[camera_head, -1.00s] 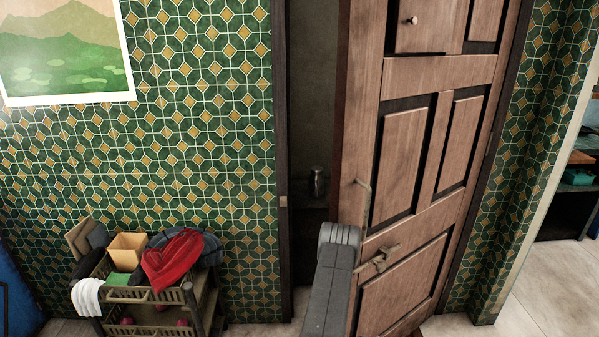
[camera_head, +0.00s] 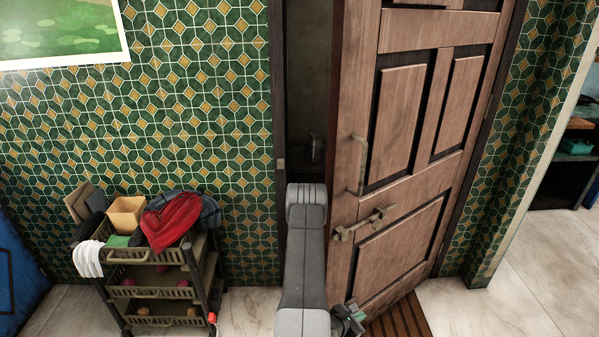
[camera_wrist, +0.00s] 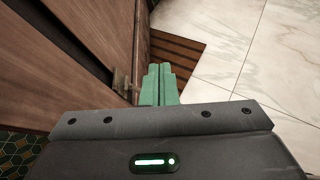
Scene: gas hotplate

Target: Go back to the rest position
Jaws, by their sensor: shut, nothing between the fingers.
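My gripper (camera_wrist: 159,84) shows in the wrist view with its two green fingers together and nothing between them. In the head view, a part of my gripper (camera_head: 352,318) shows at the bottom, in front of the lower part of the brown wooden door (camera_head: 404,121). My grey arm stands upright in front of the door opening. The door stands ajar, with a dark gap at its left side. The door's handle (camera_head: 372,221) and a vertical pull bar (camera_head: 359,166) are to the right of my arm. In the wrist view the door (camera_wrist: 95,35) lies left of the fingers.
A trolley (camera_head: 160,284) with a red cloth (camera_head: 171,222) and a yellow box (camera_head: 126,214) stands left of the opening. A striped brown mat (camera_head: 398,318) lies by the door. The pale tiled floor (camera_head: 515,285) at the right is clear.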

